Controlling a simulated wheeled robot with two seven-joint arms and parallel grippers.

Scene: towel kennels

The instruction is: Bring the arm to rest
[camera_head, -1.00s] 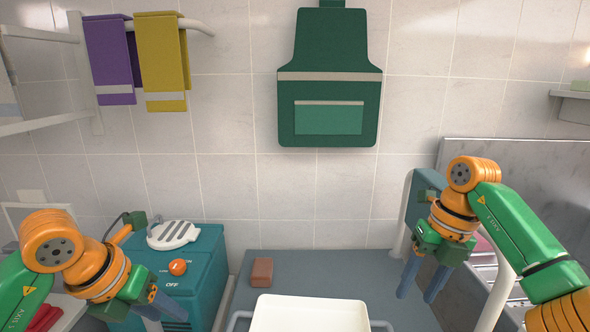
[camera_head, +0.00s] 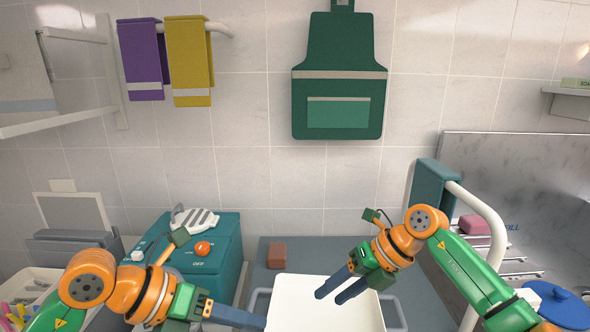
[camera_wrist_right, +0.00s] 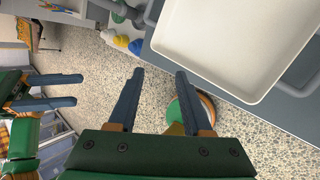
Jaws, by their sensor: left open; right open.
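My right gripper (camera_head: 341,285) is open and empty above the right part of the white tray (camera_head: 300,315) in the head view. Its two blue fingers stand apart in the right wrist view (camera_wrist_right: 155,85), with speckled floor beyond them and nothing between them. My left gripper (camera_head: 250,322) is low in the head view, in front of the teal box, with its fingers pointing right. Its fingers also show at the left of the right wrist view (camera_wrist_right: 45,102). It holds nothing that I can see.
A teal box with an orange knob (camera_head: 202,248) stands behind my left arm. A reddish-brown block (camera_head: 277,255) lies on the grey counter (camera_head: 262,280). Towels and a green apron (camera_head: 340,80) hang on the wall.

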